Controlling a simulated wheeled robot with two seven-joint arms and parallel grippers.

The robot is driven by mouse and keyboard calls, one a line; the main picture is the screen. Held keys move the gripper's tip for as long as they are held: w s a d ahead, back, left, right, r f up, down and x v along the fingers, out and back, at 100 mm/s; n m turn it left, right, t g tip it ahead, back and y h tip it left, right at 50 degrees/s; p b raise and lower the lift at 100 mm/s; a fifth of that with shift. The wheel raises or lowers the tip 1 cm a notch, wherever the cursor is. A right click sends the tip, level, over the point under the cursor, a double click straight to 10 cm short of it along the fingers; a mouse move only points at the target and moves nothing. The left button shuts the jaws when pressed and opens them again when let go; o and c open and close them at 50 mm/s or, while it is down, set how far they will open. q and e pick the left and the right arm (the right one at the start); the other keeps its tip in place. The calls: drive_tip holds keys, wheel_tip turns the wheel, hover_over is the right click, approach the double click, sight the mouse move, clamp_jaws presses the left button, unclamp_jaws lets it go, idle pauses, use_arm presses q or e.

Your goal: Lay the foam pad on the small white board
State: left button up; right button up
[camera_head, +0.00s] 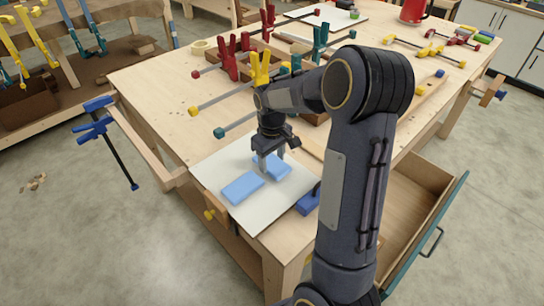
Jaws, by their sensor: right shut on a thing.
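The white board (262,213) lies flat at the near left corner of the workbench. One light blue pad (243,188) lies on its near half, clear of my gripper. A second light blue pad (277,171) is at my right gripper (271,163), over the farther part of the board. My right gripper points down and is shut on this second pad. Its fingers hide part of that pad. I cannot tell whether the held pad touches the board or hangs just above it. The two pads are close together. My left gripper is not in view.
A dark blue object (308,203) sits at the board's right edge, partly behind my right arm. Clamps with yellow and teal ends (222,132) lie beyond the board. A blue-ended clamp (95,125) juts from the bench's left side. An open drawer (415,205) sticks out at right.

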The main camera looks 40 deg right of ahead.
sight(272, 163)
drive_tip(key=shift+f, duration=0.35)
idle(0.4)
drive_tip(key=o, duration=1)
drive_tip(key=shift+o, duration=0.2)
wheel_tip(272, 163, up, 8)
drive_tip(key=shift+f, duration=0.2)
drive_tip(key=shift+r, duration=0.15)
